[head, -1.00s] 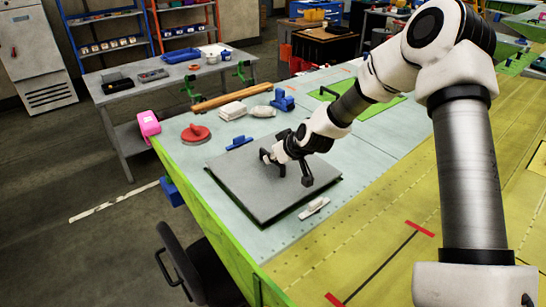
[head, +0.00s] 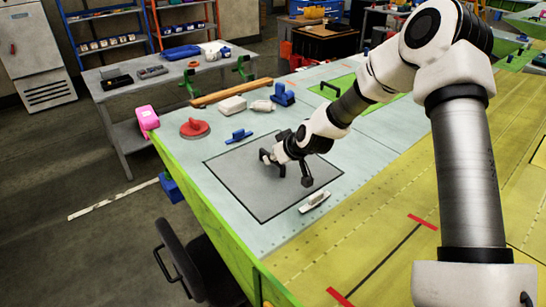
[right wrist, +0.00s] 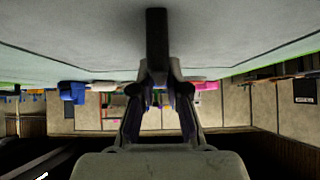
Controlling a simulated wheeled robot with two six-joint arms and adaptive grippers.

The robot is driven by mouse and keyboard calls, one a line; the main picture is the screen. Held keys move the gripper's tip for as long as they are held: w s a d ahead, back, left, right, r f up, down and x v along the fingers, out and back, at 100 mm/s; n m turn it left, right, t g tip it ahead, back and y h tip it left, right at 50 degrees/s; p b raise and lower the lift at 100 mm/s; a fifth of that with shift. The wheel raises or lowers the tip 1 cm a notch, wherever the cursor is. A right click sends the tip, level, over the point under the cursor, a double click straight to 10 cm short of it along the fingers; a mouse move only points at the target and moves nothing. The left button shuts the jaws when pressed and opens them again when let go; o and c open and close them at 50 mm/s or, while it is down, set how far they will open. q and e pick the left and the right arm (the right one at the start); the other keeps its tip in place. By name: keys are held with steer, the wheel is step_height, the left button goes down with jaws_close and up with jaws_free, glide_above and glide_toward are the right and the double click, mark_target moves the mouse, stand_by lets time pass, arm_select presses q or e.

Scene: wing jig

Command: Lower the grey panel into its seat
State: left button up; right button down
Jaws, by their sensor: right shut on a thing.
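The grey panel (head: 245,185) lies flat in the light blue wing surface (head: 350,160), with a thin dark outline around it. Its top looks about level with the surface around it. My right gripper (head: 287,172) is over the panel's upper right part. In the right wrist view the gripper (right wrist: 157,80) is shut on the panel's dark handle (right wrist: 157,45). The panel's face fills the top of that view. The fingers and arm hide part of the panel in the head view. My left gripper is not in view.
A white-handled tool (head: 315,202) and a blue clamp (head: 238,136) lie close beside the panel. A red disc tool (head: 194,128), a pink object (head: 148,117) and a wooden bar (head: 232,92) are farther left and back. Yellow-green wing skin (head: 400,230) extends right.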

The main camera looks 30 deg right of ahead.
steer(key=c, duration=1.1)
jaws_free()
steer(key=v, duration=1.2)
steer(key=shift+a, duration=0.1)
